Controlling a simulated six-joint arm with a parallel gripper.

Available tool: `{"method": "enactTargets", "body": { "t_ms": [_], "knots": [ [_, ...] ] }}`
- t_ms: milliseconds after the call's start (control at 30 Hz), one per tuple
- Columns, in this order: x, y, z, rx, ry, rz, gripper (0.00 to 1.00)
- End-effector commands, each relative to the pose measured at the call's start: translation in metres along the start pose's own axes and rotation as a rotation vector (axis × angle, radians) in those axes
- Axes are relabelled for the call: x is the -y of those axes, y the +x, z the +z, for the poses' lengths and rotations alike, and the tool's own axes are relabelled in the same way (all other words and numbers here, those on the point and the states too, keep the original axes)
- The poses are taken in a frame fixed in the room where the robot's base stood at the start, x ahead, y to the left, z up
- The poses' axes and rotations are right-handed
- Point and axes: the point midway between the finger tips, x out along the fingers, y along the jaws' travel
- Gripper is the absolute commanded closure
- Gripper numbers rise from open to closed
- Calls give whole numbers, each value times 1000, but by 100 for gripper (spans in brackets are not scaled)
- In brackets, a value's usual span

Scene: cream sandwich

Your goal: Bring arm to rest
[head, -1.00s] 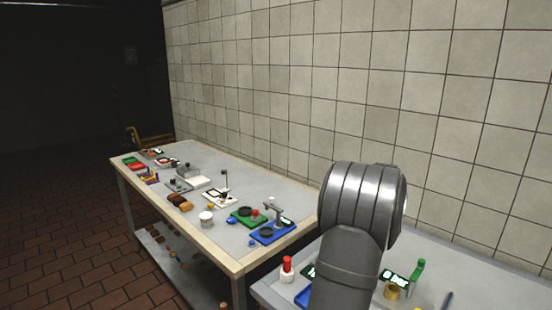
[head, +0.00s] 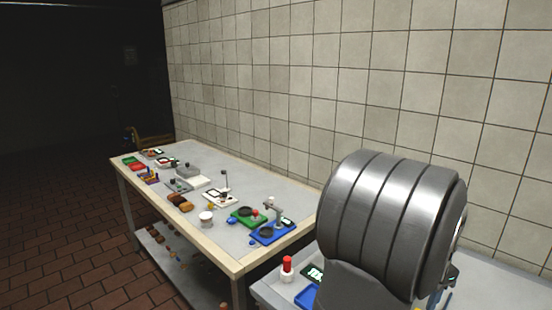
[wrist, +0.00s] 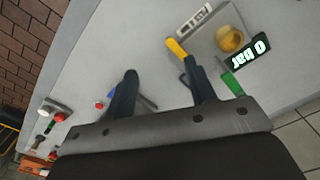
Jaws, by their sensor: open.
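My gripper (wrist: 163,95) shows in the wrist view with its two dark fingers spread apart and nothing between them. It is over the grey table top (wrist: 110,45), apart from the things there. In the head view my arm's large grey joint fills the lower right and hides the gripper and much of the near table (head: 265,287).
A long table (head: 290,190) with several small stations stands against the tiled wall. The wrist view shows a brass-coloured cup (wrist: 230,40), a display reading "0 bar" (wrist: 262,47) and a green-handled part (wrist: 232,84).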

Motion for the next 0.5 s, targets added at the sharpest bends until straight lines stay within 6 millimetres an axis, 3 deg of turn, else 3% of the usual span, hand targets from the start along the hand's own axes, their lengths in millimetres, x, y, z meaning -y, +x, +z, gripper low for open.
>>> {"method": "enactTargets", "body": {
  "t_ms": [500],
  "knots": [
    [-99,11,34,-1,4,-1,49]
  ]
}}
